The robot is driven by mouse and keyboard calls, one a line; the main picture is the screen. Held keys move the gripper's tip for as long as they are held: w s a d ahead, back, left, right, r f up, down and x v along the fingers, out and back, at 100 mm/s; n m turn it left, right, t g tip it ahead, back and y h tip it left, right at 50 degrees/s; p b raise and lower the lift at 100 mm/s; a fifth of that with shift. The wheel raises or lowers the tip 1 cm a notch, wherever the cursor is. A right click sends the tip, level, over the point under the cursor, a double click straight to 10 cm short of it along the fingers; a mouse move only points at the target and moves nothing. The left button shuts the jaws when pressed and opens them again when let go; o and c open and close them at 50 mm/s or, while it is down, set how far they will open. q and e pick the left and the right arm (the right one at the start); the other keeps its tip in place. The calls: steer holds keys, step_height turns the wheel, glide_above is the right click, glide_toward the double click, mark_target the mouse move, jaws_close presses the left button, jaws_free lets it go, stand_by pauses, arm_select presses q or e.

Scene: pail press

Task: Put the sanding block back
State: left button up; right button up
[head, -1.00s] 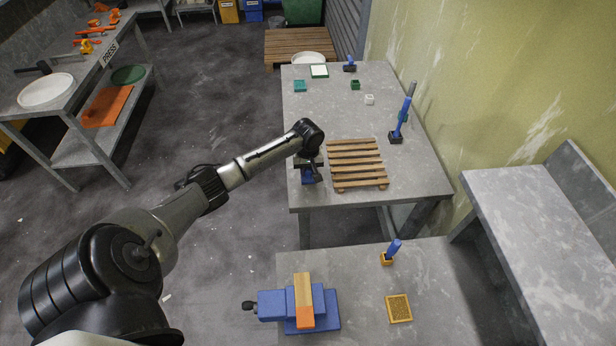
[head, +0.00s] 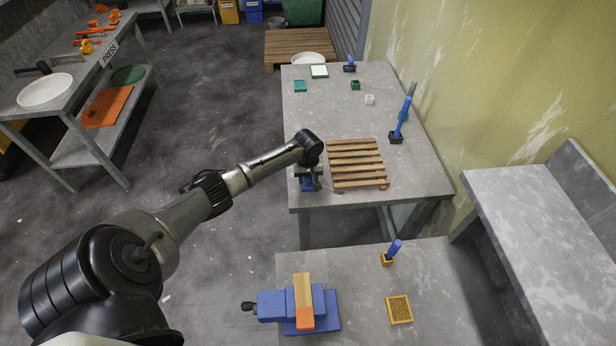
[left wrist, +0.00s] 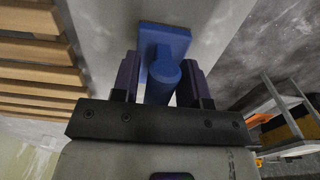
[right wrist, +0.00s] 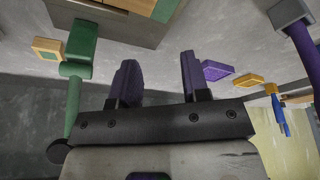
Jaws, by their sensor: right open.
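A blue piece (head: 309,186) with a flat plate and a round stem sits at the front left edge of the far table; I cannot tell surely whether it is the sanding block. The left wrist view shows its plate (left wrist: 165,38) beyond the stem. My left gripper (head: 309,171) is over it, with its fingers (left wrist: 160,88) either side of the stem and narrow gaps showing, so it looks open. My right gripper (right wrist: 158,80) is open and empty; it is outside the head view.
A slatted wooden pallet (head: 357,164) lies just right of my left gripper. A blue vise (head: 272,305) holding a wood-and-orange bar (head: 303,290), a blue-handled tool (head: 393,249) and an orange-framed square (head: 399,309) are on the near table. A blue upright tool (head: 402,118) stands farther back.

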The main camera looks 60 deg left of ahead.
arm_select(q)
steer(key=shift+o, duration=0.9)
steer(key=shift+r, duration=0.2)
step_height(320, 180, up, 11)
steer(key=shift+f+p, duration=0.2)
steer(key=shift+p, duration=0.55)
arm_select(e)
steer(key=shift+d+r, duration=0.1)
steer(key=shift+r, duration=0.6)
arm_select(q)
steer(key=shift+r, duration=0.7)
arm_select(e)
steer(key=shift+r, duration=0.1)
